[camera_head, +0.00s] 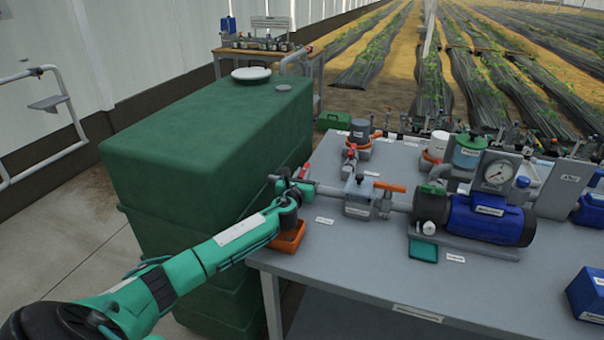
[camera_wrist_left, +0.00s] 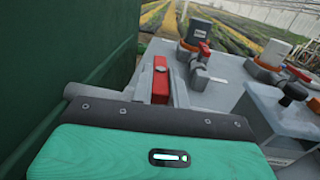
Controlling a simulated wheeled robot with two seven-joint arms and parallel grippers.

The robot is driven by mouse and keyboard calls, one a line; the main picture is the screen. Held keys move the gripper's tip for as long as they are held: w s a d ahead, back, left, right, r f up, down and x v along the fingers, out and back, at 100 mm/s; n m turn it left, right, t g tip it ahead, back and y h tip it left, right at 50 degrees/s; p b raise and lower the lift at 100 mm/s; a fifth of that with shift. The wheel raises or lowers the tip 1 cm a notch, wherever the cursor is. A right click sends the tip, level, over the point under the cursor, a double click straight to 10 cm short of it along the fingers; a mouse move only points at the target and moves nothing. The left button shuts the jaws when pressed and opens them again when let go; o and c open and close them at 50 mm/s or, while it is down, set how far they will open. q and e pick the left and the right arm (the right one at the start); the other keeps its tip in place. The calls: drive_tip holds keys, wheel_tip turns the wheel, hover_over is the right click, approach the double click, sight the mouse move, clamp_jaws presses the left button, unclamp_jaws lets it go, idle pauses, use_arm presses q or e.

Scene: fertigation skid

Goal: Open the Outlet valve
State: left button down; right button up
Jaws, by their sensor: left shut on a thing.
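A grey pipe (camera_head: 332,190) runs from the green tank to the pump on the grey table, with a valve at the tank end. This valve has a red lever (camera_head: 305,171); the red lever also shows in the left wrist view (camera_wrist_left: 160,80), just beyond my gripper's dark edge. My left gripper (camera_head: 291,184) is at this valve, shut on the red lever; the fingertips are mostly hidden. The valve labels are too small to read, so I cannot confirm which is the Outlet valve. My right gripper is not in view.
The green tank (camera_head: 205,135) stands close behind and left of my left gripper. On the table (camera_head: 345,255) are an orange-lever valve (camera_head: 388,186), a blue pump motor (camera_head: 490,220) and a pressure gauge (camera_head: 498,173). An orange tray (camera_head: 288,240) sits below my gripper.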

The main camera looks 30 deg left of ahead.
use_arm(q)
drive_tip(key=n+y, duration=0.1)
drive_tip(key=n+g+y+p, duration=0.1)
drive_tip(key=y, duration=0.1)
drive_tip(key=shift+w+d+r, duration=0.1)
drive_tip(key=shift+w+d, duration=0.05)
drive_tip(key=shift+d, duration=0.2)
drive_tip(key=n+g+y+p, duration=0.1)
drive_tip(key=n+g+y, duration=0.1)
drive_tip(key=shift+w+d+y, duration=0.1)
drive_tip(key=shift+d+y, duration=0.05)
drive_tip(key=shift+y, duration=0.15)
drive_tip(key=shift+w+d+n+g+y, duration=0.1)
drive_tip(key=shift+w+n+g+y, duration=0.05)
drive_tip(key=shift+n+g+y, duration=0.8)
drive_tip(key=n+g+y, duration=0.1)
drive_tip(key=g, duration=0.1)
drive_tip(key=n+g+y+b, duration=0.1)
drive_tip(key=n+g, duration=0.1)
drive_tip(key=shift+w+d+y, duration=0.15)
drive_tip(key=shift+w+y, duration=0.05)
drive_tip(key=shift+y, duration=0.15)
drive_tip(key=shift+n+g+y+b, duration=0.3)
drive_tip(key=shift+n+g, duration=0.05)
drive_tip(key=shift+g, duration=0.2)
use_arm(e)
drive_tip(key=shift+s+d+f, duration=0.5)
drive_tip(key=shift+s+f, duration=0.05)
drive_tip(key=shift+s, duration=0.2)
